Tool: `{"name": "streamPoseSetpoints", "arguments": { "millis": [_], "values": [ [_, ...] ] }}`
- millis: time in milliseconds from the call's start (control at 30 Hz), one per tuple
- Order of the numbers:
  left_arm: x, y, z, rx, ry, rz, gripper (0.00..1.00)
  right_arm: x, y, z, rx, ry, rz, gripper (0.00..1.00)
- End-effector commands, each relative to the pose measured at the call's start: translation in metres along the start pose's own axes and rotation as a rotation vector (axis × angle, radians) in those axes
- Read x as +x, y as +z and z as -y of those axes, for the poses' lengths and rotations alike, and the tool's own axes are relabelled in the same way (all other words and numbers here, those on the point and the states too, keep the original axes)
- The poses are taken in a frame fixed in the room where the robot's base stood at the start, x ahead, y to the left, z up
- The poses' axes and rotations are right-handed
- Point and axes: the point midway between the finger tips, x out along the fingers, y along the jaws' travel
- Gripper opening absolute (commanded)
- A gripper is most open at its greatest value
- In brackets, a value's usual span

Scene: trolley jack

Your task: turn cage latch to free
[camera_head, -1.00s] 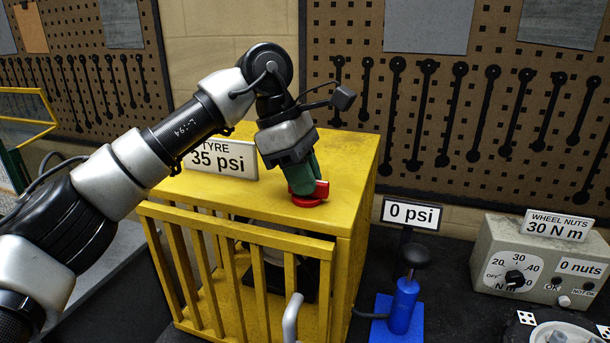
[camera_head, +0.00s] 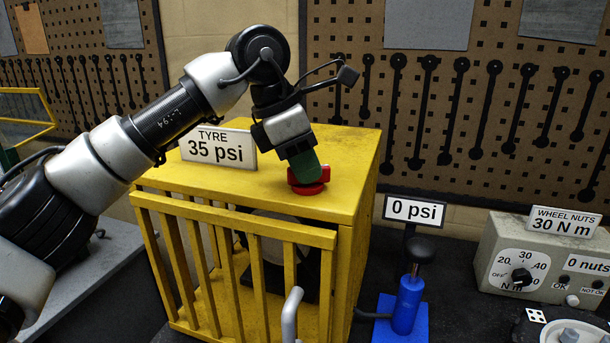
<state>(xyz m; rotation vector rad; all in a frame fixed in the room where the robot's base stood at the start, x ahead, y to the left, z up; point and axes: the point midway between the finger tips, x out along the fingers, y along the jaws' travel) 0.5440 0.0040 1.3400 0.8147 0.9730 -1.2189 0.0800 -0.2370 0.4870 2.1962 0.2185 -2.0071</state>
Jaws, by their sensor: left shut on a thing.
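The cage latch (camera_head: 309,187) is a red knob on top of the yellow cage (camera_head: 350,215), near the right front of its roof. My left gripper (camera_head: 306,170), with green fingers, points down onto the latch from above and is shut on it. The fingers hide part of the latch. The cage's barred front (camera_head: 235,220) shows below, with a round, pale thing dimly visible behind the bars. My right gripper is not in view.
A "TYRE 35 psi" sign (camera_head: 218,147) stands on the cage roof behind my left arm. A blue pump (camera_head: 407,303) with a "0 psi" sign (camera_head: 413,211) stands right of the cage. A grey wheel-nuts box (camera_head: 540,262) is at the far right. A grey handle (camera_head: 291,315) rises in front.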

Motion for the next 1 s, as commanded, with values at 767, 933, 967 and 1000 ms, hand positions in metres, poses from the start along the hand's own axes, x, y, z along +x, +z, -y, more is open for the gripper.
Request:
{"name": "streamPoseSetpoints", "arguments": {
  "millis": [767, 933, 967, 1000],
  "values": [
    [0.000, 0.001, 0.002, -0.677, 0.286, 0.007, 0.00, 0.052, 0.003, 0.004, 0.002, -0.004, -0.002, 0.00],
    [-0.001, 0.002, 0.003, -0.803, 0.337, 0.008, 0.00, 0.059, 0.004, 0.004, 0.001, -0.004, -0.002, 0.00],
    [-0.001, 0.002, 0.002, -0.822, 0.344, 0.008, 0.00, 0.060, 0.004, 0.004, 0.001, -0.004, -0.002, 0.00],
    [-0.001, 0.002, 0.002, -0.847, 0.355, 0.008, 0.00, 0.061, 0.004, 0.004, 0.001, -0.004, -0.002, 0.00]
  ]
}}
